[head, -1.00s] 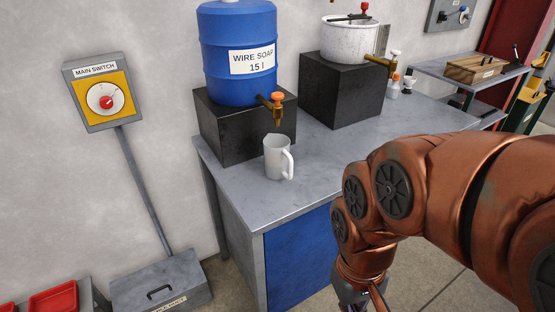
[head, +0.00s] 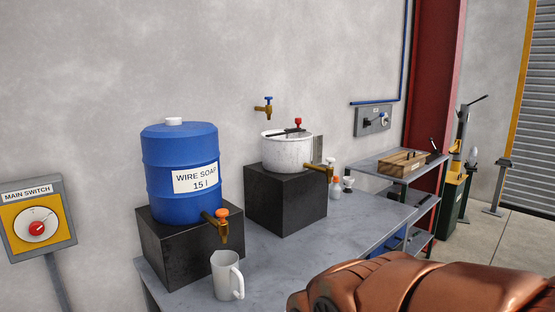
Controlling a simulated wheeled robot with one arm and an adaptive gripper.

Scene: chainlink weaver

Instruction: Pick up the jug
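The white jug (head: 222,276) stands upright on the grey workbench, with its handle on the right side. It stands below and slightly in front of the orange-handled tap of the blue soap barrel. My copper-coloured arm shows at the bottom right of the head view, to the right of the jug and apart from it. My gripper is outside the picture, so its fingers are hidden.
The blue barrel (head: 180,160) labelled WIRE SOAP sits on a black block (head: 180,255) behind the jug. A white pot (head: 287,153) sits on another black block (head: 285,200). The workbench (head: 290,255) is clear right of the jug.

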